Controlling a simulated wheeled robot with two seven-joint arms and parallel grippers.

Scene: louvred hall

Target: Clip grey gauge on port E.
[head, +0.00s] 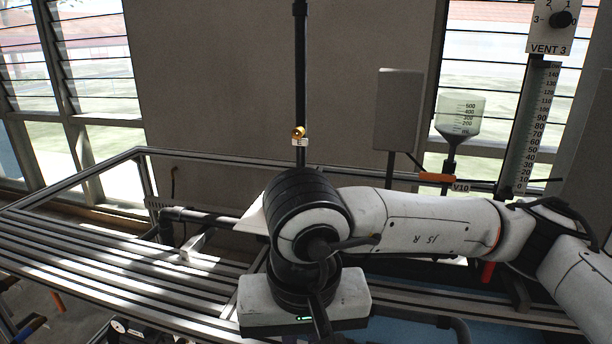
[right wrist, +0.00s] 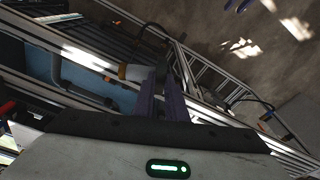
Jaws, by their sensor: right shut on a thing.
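Port E is a small brass fitting (head: 298,132) on a black vertical pipe, with a white label E (head: 300,142) just below it. My right gripper (right wrist: 157,76) is shut on a small light-grey piece with a brass-coloured end, which I take to be the grey gauge (right wrist: 137,73). Only part of it shows at the fingertips, and its dial face is not visible. In the head view my right arm reaches in from the right, and its hand is below and apart from port E; the held piece is hidden there. My left gripper is not in view.
A metal-rail bench (head: 100,262) spans the lower left. Behind my right arm are a grey box (head: 398,110), a funnel-shaped container (head: 460,118), an orange-handled valve V10 (head: 437,177) and the VENT 3 scale (head: 530,120). The space around port E is clear.

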